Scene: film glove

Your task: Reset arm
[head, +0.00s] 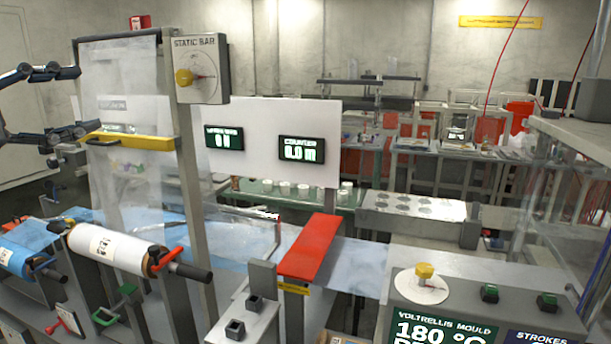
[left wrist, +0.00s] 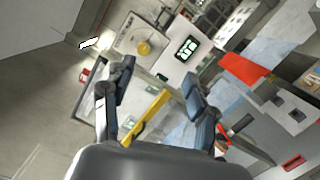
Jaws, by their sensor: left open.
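My left gripper (head: 80,100) comes in from the left edge in the head view, raised beside the upright film frame. Its two dark fingers are spread wide with nothing between them. The left wrist view also shows the open gripper (left wrist: 158,78), with the frame's yellow bar (left wrist: 151,117) seen beyond and between the fingers. That yellow bar (head: 130,141) crosses the clear hanging film in the head view. I cannot tell whether the lower finger touches the frame. My right gripper is in neither view.
A static bar box (head: 201,69) with a yellow knob tops the frame's right post. A white film roll (head: 115,248) and a blue roll (head: 17,262) lie below. A red plate (head: 312,246) and a mould control panel (head: 487,300) stand right. Open floor shows left in the wrist view.

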